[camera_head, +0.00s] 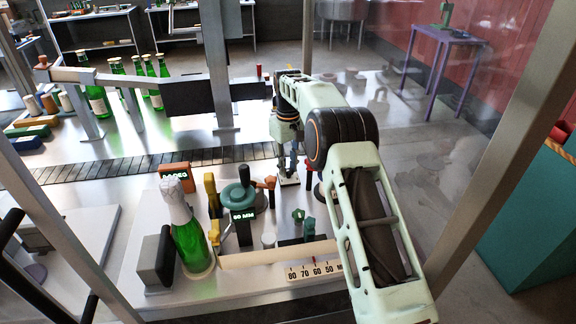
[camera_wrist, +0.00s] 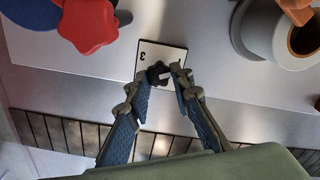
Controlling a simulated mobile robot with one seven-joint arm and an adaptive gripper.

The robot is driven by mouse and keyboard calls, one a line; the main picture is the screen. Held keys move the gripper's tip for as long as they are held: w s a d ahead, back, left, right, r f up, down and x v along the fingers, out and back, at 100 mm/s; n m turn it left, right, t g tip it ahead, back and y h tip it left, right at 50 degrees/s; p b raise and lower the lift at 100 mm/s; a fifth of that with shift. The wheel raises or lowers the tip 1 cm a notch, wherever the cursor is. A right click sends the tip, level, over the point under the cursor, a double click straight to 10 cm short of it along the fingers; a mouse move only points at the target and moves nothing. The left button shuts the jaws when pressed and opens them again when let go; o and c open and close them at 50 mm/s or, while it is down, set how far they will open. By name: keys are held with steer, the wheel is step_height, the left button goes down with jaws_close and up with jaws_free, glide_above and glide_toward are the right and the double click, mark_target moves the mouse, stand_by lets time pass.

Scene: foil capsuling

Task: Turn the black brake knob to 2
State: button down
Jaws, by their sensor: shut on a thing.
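The black brake knob (camera_wrist: 157,72) sits on a small white plate (camera_wrist: 173,53) in the wrist view. A digit 3 shows on the plate, upside down in this view; other digits are hidden or too small to read. My gripper (camera_wrist: 162,77) has its blue-padded fingers on either side of the knob and is shut on it. In the head view my gripper (camera_head: 288,170) points down at the white plate (camera_head: 289,182), and the knob is hidden behind the fingers there.
A red knob (camera_wrist: 88,24) and a grey cylinder (camera_wrist: 277,32) flank the plate in the wrist view. In the head view, a green foil-topped bottle (camera_head: 190,240), a green handwheel (camera_head: 238,197) and a numbered scale (camera_head: 315,270) stand nearby. A slatted conveyor (camera_head: 130,164) runs behind.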

mark_target(290, 170)
steer(key=m+p, duration=0.1)
steer(key=m, duration=0.5)
steer(key=shift+d+r+m, duration=0.1)
steer(key=shift+m, duration=0.2)
steer(key=m, duration=0.6)
steer(key=shift+d+p, duration=0.1)
steer(key=shift+p, duration=0.3)
steer(key=m, duration=0.5)
steer(key=shift+m, duration=0.4)
steer(key=shift+d+m, duration=0.1)
steer(key=shift+m, duration=2.1)
steer(key=c, duration=1.7)
jaws_free()
steer(key=shift+s, duration=0.1)
step_height(290, 170, up, 12)
steer(key=shift+f, duration=0.1)
